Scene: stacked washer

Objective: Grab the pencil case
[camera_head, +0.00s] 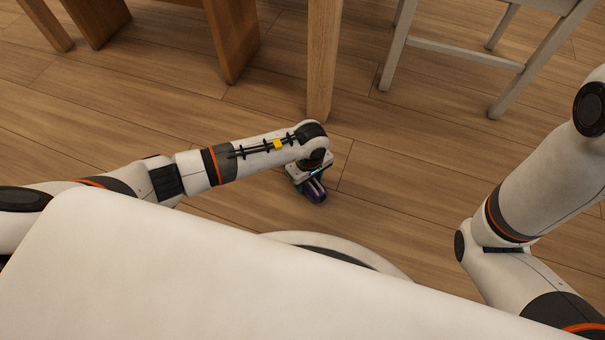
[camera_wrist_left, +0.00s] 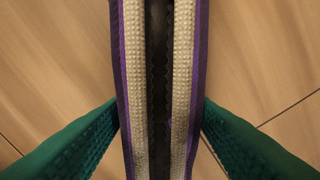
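The pencil case (camera_wrist_left: 158,90) is purple with pale textured strips and a dark zipper band down its middle. It runs top to bottom through the left wrist view. The green fingers of my left gripper (camera_wrist_left: 160,125) are on its two sides and appear to touch it. In the head view the pencil case (camera_head: 315,192) is small and dark purple, partly hidden under my left gripper (camera_head: 314,186), low over the floor. I cannot tell whether it is clear of the floor. My right arm shows at the right, but its gripper is out of the picture.
The wooden floor (camera_head: 400,190) is open around the gripper. A wooden leg (camera_head: 322,70) stands just behind it, with other wooden furniture (camera_head: 232,40) at the back left. A white chair (camera_head: 470,50) stands at the back right.

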